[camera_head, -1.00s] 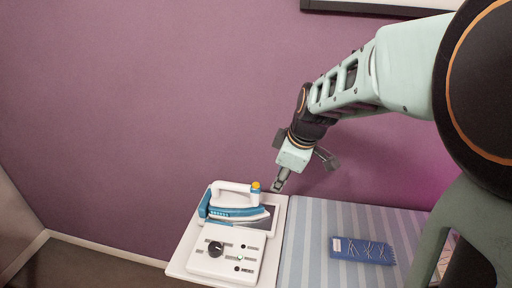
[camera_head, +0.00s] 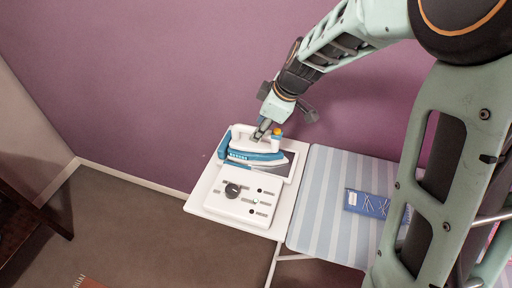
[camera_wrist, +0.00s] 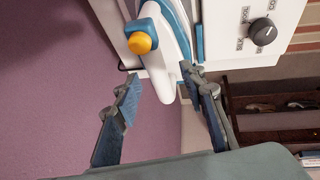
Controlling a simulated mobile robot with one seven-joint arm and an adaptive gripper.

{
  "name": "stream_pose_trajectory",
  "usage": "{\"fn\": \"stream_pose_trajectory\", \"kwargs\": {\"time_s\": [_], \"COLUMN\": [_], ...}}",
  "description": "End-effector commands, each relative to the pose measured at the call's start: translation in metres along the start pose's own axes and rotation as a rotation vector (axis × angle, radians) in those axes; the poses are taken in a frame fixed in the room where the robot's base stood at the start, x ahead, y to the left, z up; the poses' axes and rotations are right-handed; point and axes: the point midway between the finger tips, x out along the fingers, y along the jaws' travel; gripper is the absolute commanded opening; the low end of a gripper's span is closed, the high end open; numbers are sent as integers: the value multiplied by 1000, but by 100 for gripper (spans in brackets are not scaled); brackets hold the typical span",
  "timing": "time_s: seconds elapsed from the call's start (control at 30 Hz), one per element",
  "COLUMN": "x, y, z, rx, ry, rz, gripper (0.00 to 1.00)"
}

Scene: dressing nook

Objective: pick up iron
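The iron (camera_head: 255,147), white and blue with a yellow-orange knob, stands on the white panel at the left end of the ironing board. In the wrist view the iron's white handle (camera_wrist: 166,82) reaches down between the fingertips, with the orange knob (camera_wrist: 140,43) above. My gripper (camera_head: 262,130) is over the iron's handle from behind. In the wrist view my gripper (camera_wrist: 160,85) is open, one finger on each side of the handle's end. The right finger is close to the handle; whether it touches is unclear. The left finger stands clear of it.
The striped ironing board (camera_head: 335,195) lies right of the white control panel (camera_head: 243,197) with its dark dial. A blue packet (camera_head: 368,203) rests on the board. The purple wall (camera_head: 180,80) is close behind. A dark wooden piece (camera_head: 30,225) stands at left.

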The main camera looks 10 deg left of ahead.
Motion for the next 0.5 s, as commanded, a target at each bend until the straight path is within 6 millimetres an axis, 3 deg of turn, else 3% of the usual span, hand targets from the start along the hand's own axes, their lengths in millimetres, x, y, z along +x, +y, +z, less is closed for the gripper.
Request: {"fn": "stream_pose_trajectory", "kwargs": {"time_s": [0.2,0.5], "x": [28,37], "y": [2,2], "z": [-1,-1], "rx": [1,0], "ry": [-1,0], "rz": [-2,1], "gripper": [38,38]}}
